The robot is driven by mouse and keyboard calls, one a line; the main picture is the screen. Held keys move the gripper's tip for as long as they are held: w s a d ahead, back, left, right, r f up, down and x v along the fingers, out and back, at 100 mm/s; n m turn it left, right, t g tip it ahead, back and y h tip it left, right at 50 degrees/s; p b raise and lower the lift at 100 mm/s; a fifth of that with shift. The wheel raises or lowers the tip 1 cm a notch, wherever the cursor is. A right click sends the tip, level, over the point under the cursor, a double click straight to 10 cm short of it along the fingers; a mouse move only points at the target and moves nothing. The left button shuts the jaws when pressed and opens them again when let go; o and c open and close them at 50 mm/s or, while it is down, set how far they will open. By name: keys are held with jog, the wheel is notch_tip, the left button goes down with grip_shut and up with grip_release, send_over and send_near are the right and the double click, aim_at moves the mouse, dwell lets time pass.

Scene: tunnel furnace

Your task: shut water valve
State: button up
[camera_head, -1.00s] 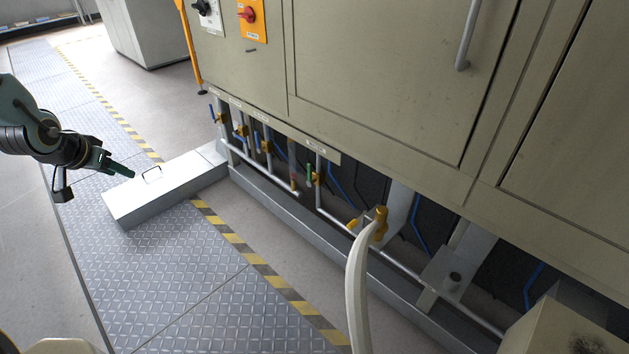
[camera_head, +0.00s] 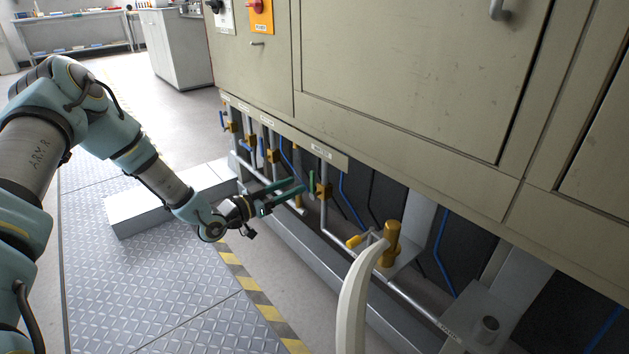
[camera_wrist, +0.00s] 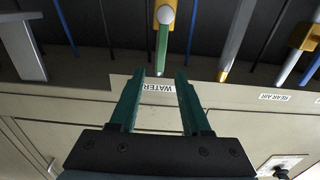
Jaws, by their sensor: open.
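The water valve has a brass body (camera_head: 323,191) on a vertical grey pipe under the cabinet, with a green lever (camera_head: 311,184) standing upright, roughly along the pipe. In the wrist view the green lever (camera_wrist: 162,50) points toward the WATER label (camera_wrist: 158,88) on the panel edge. My gripper (camera_head: 299,185) has green fingers and is open, just left of the lever in the head view. In the wrist view my gripper (camera_wrist: 160,74) has the lever's end lined up between its fingertips, at or just beyond them. Contact cannot be told.
Blue-handled valves (camera_head: 272,155) stand on neighbouring pipes to the left. A REAR AIR label (camera_wrist: 274,97) shows in the wrist view. A low metal sill (camera_head: 305,238) runs below the pipes.

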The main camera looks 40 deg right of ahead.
aim_at(311, 178)
jog(key=d+b, duration=0.1)
jog(key=d, duration=0.6)
jog(key=shift+s+d, duration=0.15)
jog(key=shift+d, duration=0.15)
grip_shut()
dwell(1.1)
